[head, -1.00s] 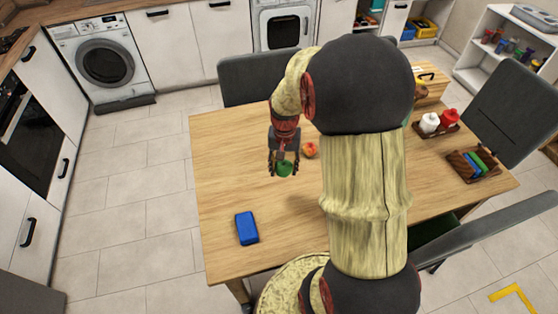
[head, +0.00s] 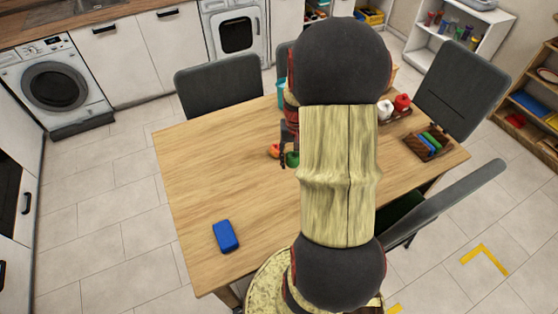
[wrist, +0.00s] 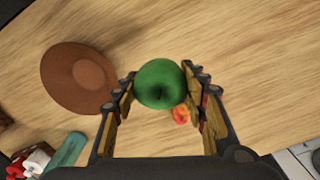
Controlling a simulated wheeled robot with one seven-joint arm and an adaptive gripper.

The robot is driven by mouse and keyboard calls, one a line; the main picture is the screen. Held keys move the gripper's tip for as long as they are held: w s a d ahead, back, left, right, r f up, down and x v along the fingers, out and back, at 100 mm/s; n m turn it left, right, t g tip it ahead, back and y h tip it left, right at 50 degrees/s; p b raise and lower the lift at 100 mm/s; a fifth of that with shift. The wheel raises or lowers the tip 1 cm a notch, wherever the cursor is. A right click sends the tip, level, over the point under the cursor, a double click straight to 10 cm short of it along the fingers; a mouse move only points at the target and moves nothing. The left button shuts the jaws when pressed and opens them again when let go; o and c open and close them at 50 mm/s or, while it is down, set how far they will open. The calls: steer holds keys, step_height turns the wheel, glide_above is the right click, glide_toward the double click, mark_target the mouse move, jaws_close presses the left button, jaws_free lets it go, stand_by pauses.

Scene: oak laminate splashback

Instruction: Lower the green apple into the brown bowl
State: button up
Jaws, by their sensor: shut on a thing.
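The green apple (wrist: 160,84) is held between the two fingers of my gripper (wrist: 162,90), above the wooden table. In the head view, the apple (head: 292,159) shows beside my arm, with my gripper (head: 289,150) partly hidden behind it. The brown bowl (wrist: 68,77) is on the table to the left of the apple in the wrist view, apart from it. No apple is in the bowl. The bowl is hidden behind my arm in the head view.
A red-orange fruit (head: 275,151) lies close to the apple; it also shows in the wrist view (wrist: 181,115). A blue block (head: 226,236) lies near the table's front left. Condiment bottles (head: 402,102) and a wooden tray (head: 428,147) stand at the right.

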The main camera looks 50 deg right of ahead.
steer(key=s+d+f, duration=0.2)
steer(key=s+d, duration=0.2)
steer(key=d, duration=0.3)
steer(key=s+d+f+b, duration=0.1)
steer(key=s+d+f, duration=0.2)
steer(key=s+d, duration=0.2)
steer(key=shift+s+d, duration=0.15)
steer(key=shift+d, duration=0.7)
steer(key=shift+f, duration=0.1)
steer(key=shift+f+b, duration=1.3)
steer(key=shift+f, duration=1.15)
steer(key=shift+f+b, duration=0.5)
steer(key=shift+f, duration=0.4)
steer(key=o, duration=1.3)
steer(key=shift+c, duration=0.2)
